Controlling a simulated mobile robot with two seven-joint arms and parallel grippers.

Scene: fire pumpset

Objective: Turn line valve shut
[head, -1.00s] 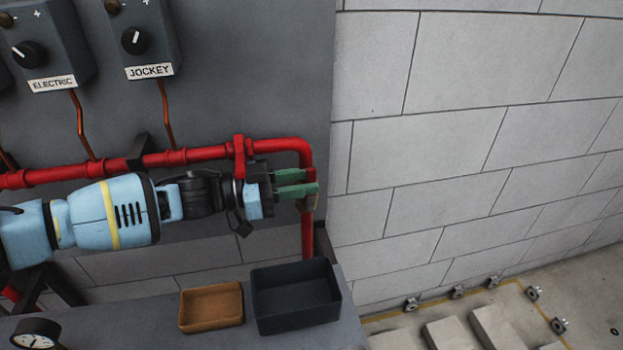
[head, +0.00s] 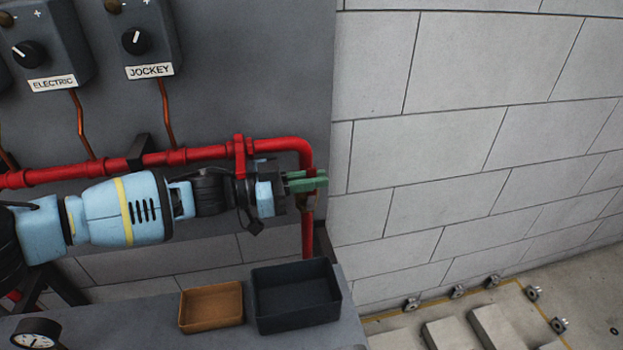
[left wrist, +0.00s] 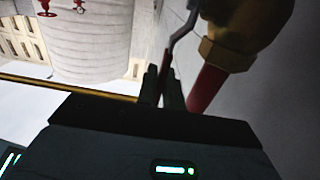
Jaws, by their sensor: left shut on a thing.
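The line valve is a brass body (left wrist: 240,40) on the red pipe, at the upper right of the left wrist view. A thin bent lever (left wrist: 183,30) runs from it down between my fingers. My left gripper (head: 306,181) is at the pipe's right-hand drop in the head view, its green fingers close together. In the left wrist view my left gripper (left wrist: 163,88) is shut on the lever. In the head view the fingers and wrist hide most of the valve and lever. My right gripper is in neither view.
The red pipe (head: 210,153) runs along the grey panel and bends down at the right. A brown tray (head: 211,325) and a dark tray (head: 298,325) stand on the shelf below. A gauge (head: 36,335) is at lower left. The block wall (head: 450,140) is to the right.

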